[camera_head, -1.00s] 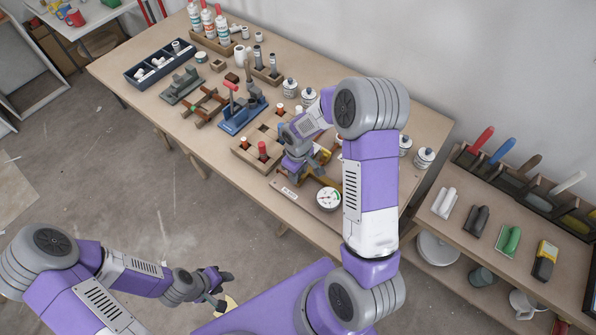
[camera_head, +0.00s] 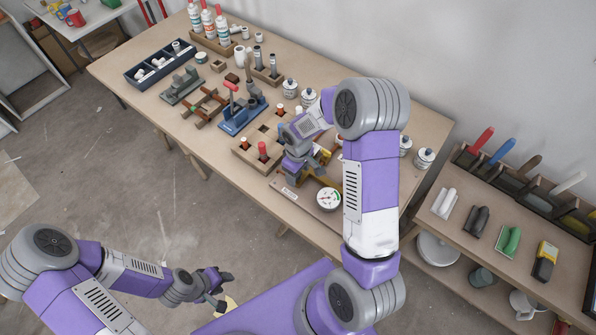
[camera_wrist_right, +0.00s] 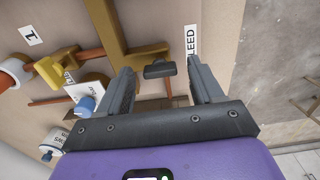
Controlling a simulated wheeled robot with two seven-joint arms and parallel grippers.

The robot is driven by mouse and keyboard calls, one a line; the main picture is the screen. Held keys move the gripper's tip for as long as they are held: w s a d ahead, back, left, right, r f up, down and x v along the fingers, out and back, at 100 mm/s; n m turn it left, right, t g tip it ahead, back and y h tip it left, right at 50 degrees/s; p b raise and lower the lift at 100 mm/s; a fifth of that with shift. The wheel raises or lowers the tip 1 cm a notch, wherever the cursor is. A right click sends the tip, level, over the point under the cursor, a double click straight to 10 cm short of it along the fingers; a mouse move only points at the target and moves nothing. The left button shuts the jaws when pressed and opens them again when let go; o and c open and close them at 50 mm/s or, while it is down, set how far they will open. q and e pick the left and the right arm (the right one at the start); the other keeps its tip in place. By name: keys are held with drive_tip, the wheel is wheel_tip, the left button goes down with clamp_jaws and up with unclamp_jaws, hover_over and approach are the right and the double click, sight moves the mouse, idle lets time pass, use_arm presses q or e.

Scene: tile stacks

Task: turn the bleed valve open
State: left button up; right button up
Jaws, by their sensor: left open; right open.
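The bleed valve's dark handle (camera_wrist_right: 160,71) shows in the right wrist view, beside a brass-coloured pipe fitting (camera_wrist_right: 122,45) and a white label reading "LEED" (camera_wrist_right: 192,42), its first letter cut off. My right gripper (camera_wrist_right: 160,80) is open, with one finger on each side of the handle in that view. I see no clear contact, and the depth between fingers and handle is hard to tell. In the head view my right gripper (camera_head: 294,172) is over the pipe board and hides the valve. My left gripper (camera_head: 222,290) is open and empty, off the bench.
A round gauge (camera_head: 328,199) stands on the board right of my right gripper. A wooden block with red-topped pieces (camera_head: 262,150) is close on its left. Several white jars (camera_head: 290,87) stand behind.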

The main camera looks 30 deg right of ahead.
wheel_tip(320, 180, up, 8)
drive_tip(key=shift+f+p, duration=0.2)
drive_tip(key=shift+p, duration=0.25)
idle(0.3)
